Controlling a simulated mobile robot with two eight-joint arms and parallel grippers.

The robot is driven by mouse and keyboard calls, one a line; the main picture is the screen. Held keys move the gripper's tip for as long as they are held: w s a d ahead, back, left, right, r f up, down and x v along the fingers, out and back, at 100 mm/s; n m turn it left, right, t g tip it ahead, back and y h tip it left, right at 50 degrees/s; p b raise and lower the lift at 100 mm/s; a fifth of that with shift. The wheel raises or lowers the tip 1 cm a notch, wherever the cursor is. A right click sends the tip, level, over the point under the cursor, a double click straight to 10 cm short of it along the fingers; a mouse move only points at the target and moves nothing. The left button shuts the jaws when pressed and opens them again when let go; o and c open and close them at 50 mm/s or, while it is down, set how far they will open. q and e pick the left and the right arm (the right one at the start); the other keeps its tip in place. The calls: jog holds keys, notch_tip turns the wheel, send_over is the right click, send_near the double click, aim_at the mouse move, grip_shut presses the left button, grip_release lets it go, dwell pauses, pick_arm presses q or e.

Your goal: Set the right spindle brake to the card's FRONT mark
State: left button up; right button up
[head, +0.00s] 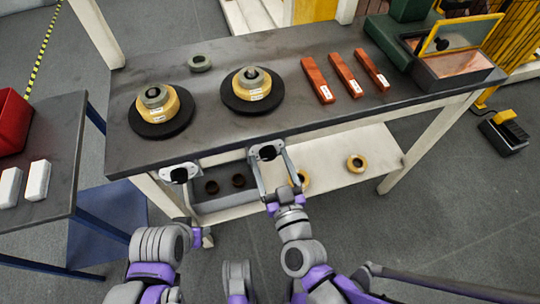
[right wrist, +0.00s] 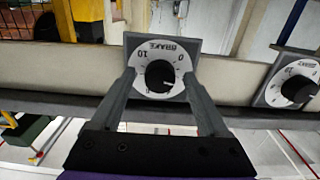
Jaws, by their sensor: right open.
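The right spindle brake (head: 266,152) is a black knob on a white dial plate under the bench's front edge. In the right wrist view the brake dial (right wrist: 149,73) appears upside down, with its 0 and 10 marks at the top and a white line on the knob pointing right. My right gripper (head: 268,172) is open, its fingers on either side of this dial; contact with the knob cannot be told. A second brake (head: 180,174) sits to the left. My left gripper (head: 192,230) is low at left, its jaws unclear. I cannot make out a card with a FRONT mark.
On the bench (head: 215,128) stand two spindles with yellow rolls (head: 180,105) (head: 268,88) on black discs. Several copper-coloured bars (head: 318,80) lie to the right, beside an open box (head: 455,65). A lower shelf (head: 330,168) holds rings. A side table (head: 55,207) stands at left.

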grip_shut()
dwell(0.3)
jog(key=m, duration=0.7)
jog(key=shift+m, duration=0.3)
jog(key=m, duration=0.4)
jog(key=shift+r+p, duration=0.1)
jog(key=shift+p, duration=0.2)
jog(key=shift+m, duration=2.1)
